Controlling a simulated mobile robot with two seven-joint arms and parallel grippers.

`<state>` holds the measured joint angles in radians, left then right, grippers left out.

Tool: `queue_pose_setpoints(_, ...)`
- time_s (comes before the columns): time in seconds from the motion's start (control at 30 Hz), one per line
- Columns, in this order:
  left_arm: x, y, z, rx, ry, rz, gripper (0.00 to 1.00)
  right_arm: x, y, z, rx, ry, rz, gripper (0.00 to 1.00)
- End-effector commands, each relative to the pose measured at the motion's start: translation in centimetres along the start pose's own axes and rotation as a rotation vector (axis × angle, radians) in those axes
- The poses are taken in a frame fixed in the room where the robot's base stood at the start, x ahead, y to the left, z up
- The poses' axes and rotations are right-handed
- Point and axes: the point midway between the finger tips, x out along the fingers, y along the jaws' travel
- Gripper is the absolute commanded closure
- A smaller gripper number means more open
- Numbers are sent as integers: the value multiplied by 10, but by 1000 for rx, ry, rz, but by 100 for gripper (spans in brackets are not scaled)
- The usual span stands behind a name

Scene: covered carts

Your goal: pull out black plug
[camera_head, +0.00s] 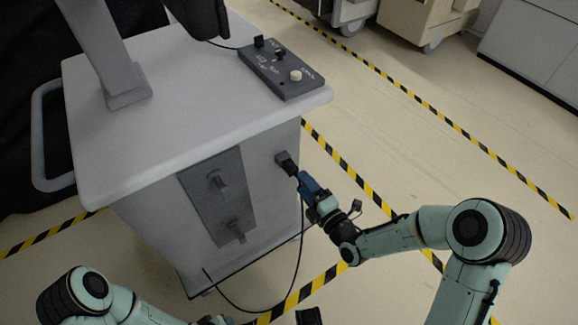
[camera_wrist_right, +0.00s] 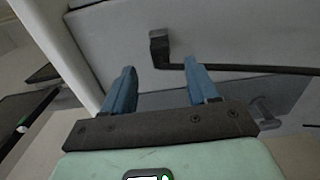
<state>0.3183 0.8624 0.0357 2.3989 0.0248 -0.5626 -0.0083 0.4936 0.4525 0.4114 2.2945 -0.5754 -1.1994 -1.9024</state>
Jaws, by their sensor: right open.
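The black plug (camera_head: 286,162) sits in the front face of the grey cart, right of the dark panel, with a black cable hanging from it. In the right wrist view the plug (camera_wrist_right: 159,48) is ahead of the fingertips, roughly centred between them, and its cable runs off to the right. My right gripper (camera_head: 304,181) has blue fingers and is just below and right of the plug. In the right wrist view its fingers (camera_wrist_right: 162,76) are apart with nothing between them.
The cart top (camera_head: 180,130) carries a control box (camera_head: 283,72) with a knob and a post. A dark panel (camera_head: 217,195) with two handles is left of the plug. The cable (camera_head: 297,265) loops low before the cart. Open floor with striped tape lies to the right.

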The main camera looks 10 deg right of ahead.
Motion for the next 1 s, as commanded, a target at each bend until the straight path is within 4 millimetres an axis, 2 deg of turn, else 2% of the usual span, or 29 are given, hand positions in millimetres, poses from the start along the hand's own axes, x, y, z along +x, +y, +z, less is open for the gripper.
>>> queue_pose_setpoints(0.17, -1, 0, 2, 1, -4, 0, 57, 27, 0, 0, 2, 0, 1, 42)
queue_pose_setpoints(0.3, 14, -5, -14, -3, 41, -3, 57, 44, -2, 0, -1, 1, 2, 42)
queue_pose_setpoints(0.43, 22, -9, -20, -8, 58, -9, 57, 56, -3, 0, -1, 1, 0, 42)
queue_pose_setpoints(0.63, 26, -12, -24, -11, 70, -14, 57, 64, -1, 0, 1, -1, -1, 42)
queue_pose_setpoints(1.0, 25, -12, -24, -11, 70, -14, 57, 64, 0, 0, 1, -1, -1, 42)
